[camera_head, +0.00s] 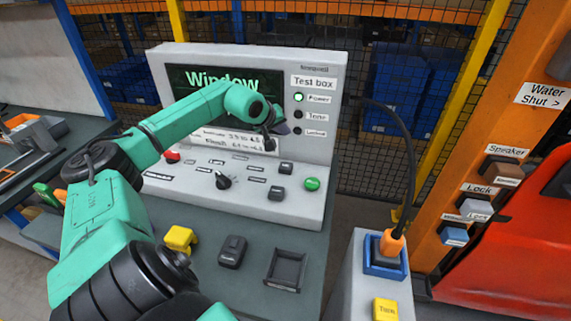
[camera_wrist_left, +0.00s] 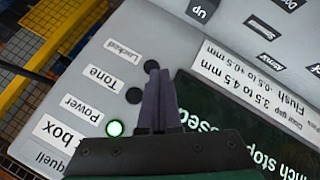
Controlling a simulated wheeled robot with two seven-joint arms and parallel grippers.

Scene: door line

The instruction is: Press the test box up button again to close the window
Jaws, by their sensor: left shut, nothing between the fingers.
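The grey test box (camera_head: 325,150) stands on the bench, with a dark screen (camera_head: 182,79) reading "Window" in green. The up button (camera_head: 286,167) is a small dark block on the sloped panel, and it shows cut off at the top of the left wrist view (camera_wrist_left: 203,10), marked "Up". My left gripper (camera_head: 282,129) is shut and empty, in front of the box's upright face, above and apart from the up button. Its fingers (camera_wrist_left: 155,78) lie close together in the left wrist view, over the face near the lamps. My right gripper is not in view.
Another dark button (camera_head: 276,193), a green button (camera_head: 312,184), a black knob (camera_head: 223,181) and a red button (camera_head: 172,157) sit on the panel. The Power lamp (camera_wrist_left: 115,128) is lit green. A yellow block (camera_head: 180,239), a dark block (camera_head: 232,251) and an empty tray (camera_head: 286,268) lie in front.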

